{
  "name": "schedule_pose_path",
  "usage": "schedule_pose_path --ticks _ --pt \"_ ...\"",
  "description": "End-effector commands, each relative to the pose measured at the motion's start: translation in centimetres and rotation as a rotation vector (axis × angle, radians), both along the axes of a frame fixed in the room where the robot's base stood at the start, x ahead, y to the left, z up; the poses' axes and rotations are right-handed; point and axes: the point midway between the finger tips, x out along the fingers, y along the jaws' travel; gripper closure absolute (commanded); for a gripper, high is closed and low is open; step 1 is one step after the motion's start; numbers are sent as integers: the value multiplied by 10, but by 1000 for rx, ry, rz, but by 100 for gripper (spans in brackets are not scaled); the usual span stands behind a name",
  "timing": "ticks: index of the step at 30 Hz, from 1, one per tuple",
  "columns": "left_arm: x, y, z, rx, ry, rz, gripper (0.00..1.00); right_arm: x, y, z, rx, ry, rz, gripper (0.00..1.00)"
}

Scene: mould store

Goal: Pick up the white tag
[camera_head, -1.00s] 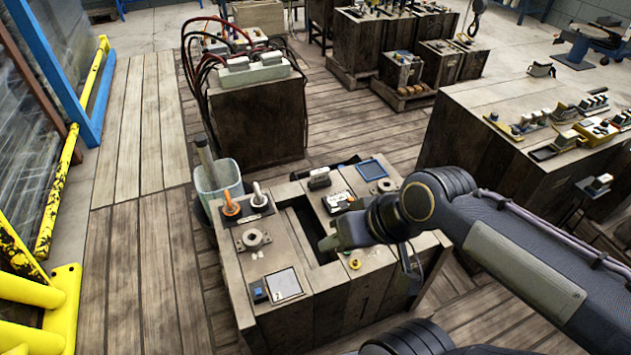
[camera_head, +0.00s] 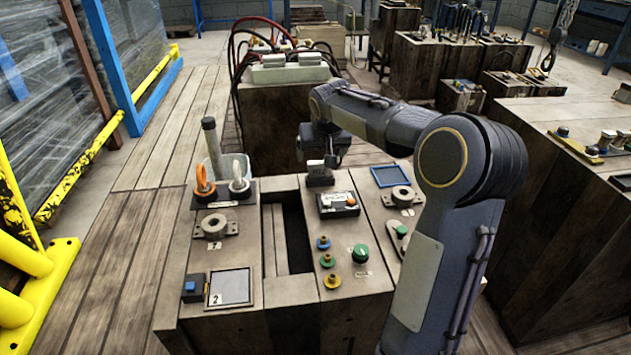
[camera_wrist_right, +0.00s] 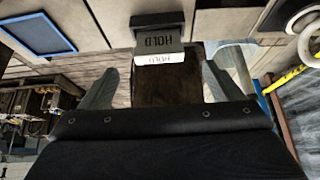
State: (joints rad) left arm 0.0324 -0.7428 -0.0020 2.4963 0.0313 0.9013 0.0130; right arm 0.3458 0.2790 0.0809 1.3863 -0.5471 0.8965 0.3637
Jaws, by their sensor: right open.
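The white tag (camera_head: 316,163) stands in a dark holder (camera_head: 319,180) at the far edge of the wooden console (camera_head: 262,185). In the right wrist view the tag's white face (camera_wrist_right: 160,59) shows the word HOLD, against a grey block (camera_wrist_right: 158,33) with the same word. My right gripper (camera_head: 332,160) is at the console's far side, close to the tag. In the wrist view its two fingers are spread, with the tag ahead between them and clear of both fingers (camera_wrist_right: 163,82). My left gripper is not in view.
The console also bears an orange and a white lever (camera_head: 238,182), a blue-framed panel (camera_head: 388,176), a small switch box (camera_head: 338,205) and several knobs. A long open slot (camera_head: 294,240) runs along its middle. A crate with hoses (camera_head: 288,110) stands behind.

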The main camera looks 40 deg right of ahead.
Motion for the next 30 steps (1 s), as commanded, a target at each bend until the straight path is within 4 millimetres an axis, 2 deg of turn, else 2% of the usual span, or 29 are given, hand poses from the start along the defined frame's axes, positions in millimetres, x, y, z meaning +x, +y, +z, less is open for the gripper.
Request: schedule_pose_path --ticks 3,8,15,24,30 --pt "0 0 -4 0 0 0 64 6 -3 -13 1 2 0 15" --pt "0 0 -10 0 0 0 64 11 -6 -25 1 0 0 15" --pt "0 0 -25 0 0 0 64 25 -15 -57 2 2 0 15" --pt "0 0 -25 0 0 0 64 29 -17 -61 2 0 2 15" --pt "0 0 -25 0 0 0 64 29 -17 -61 2 0 2 41"
